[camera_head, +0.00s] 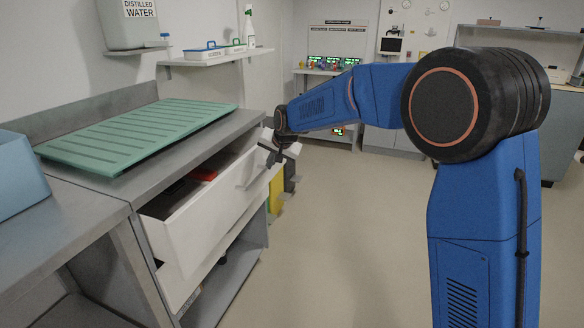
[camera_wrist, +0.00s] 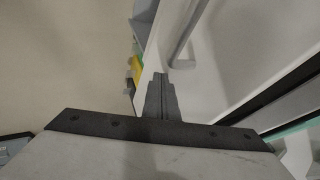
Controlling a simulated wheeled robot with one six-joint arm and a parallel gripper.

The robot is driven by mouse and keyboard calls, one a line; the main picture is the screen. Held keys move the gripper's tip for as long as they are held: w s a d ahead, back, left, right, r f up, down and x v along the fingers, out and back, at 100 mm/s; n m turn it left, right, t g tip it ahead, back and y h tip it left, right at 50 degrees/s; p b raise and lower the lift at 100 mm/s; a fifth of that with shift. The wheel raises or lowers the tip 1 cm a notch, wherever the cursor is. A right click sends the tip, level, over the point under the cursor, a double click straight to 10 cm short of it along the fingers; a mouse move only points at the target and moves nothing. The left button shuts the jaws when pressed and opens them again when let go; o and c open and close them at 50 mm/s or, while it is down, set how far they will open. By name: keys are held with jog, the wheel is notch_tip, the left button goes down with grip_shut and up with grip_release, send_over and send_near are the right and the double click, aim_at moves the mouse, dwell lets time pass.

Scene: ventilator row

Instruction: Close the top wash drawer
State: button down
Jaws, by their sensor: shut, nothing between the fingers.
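The top wash drawer (camera_head: 205,222) is a white drawer under the grey counter in the head view. It stands open, with its inside and a red item (camera_head: 203,174) showing over its front. My gripper (camera_head: 276,153) is at the far end of the drawer front, by the handle. In the wrist view, the fingers (camera_wrist: 160,93) are shut together and empty, in front of the white drawer front (camera_wrist: 235,50). The grey bar handle (camera_wrist: 184,38) is just beyond the fingertips. I cannot tell whether the fingers touch the front.
Below the top drawer is another white drawer front (camera_head: 182,284). A green ribbed mat (camera_head: 145,135) lies on the counter, with a blue bin (camera_head: 18,178) at the left. A yellow bin (camera_head: 276,192) stands past the cabinet. The floor (camera_head: 350,240) to the right is clear.

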jog(key=w+a, duration=0.1)
jog(key=a, duration=0.2)
jog(key=w+a, duration=0.1)
jog(key=a, duration=0.2)
jog(key=w+a, duration=0.1)
jog(key=a, duration=0.2)
jog(key=shift+w, duration=0.15)
jog(key=shift+a+r, duration=0.1)
jog(key=shift+a, duration=0.1)
jog(key=shift+r, duration=0.1)
